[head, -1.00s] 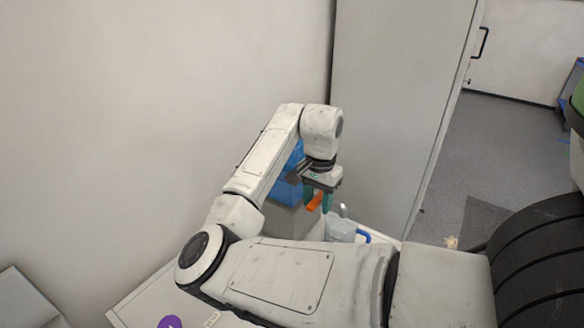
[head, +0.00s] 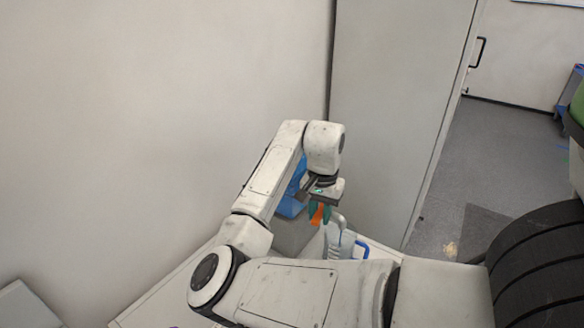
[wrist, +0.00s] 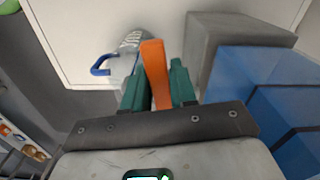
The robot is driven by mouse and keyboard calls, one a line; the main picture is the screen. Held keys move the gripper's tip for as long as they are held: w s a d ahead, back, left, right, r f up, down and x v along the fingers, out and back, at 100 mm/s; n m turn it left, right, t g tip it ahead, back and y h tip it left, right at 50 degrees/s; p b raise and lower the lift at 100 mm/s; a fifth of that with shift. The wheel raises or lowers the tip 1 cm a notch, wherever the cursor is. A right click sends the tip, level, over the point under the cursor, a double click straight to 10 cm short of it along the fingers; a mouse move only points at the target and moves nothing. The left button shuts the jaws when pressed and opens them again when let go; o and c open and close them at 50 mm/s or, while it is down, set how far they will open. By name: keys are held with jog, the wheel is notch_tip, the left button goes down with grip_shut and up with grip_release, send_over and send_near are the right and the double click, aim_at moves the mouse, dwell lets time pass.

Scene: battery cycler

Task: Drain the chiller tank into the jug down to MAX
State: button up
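My gripper (wrist: 160,92) has green fingers, which also show in the head view (head: 320,212). They sit close on both sides of an orange strip-like handle (wrist: 153,62), which also shows in the head view (head: 317,215). The clear jug (wrist: 122,66) with a blue handle (wrist: 101,66) stands just beyond the fingers. It shows in the head view (head: 342,244) too. The chiller has a grey body (wrist: 225,38) and a blue upper part (wrist: 265,85), seen in the head view as blue (head: 291,206) behind my arm. Liquid level and MAX mark cannot be made out.
Jug and chiller stand on a white bench top (wrist: 85,25) close to the wall. A tall grey cabinet (head: 395,110) rises right behind them. Grey floor (head: 460,160) lies open to the right of the cabinet.

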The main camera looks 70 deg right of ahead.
jog(key=s+n+p, duration=0.1)
jog(key=n+p, duration=0.3)
jog(key=shift+s, duration=0.4)
jog(key=shift+w, duration=0.1)
jog(key=w+m, duration=0.1)
jog(key=m, duration=0.2)
jog(key=shift+w+b, duration=0.1)
jog(key=shift+b, duration=0.2)
jog(key=m, duration=0.1)
jog(key=w+m, duration=0.1)
jog(key=m, duration=0.1)
jog(key=shift+w, duration=0.25)
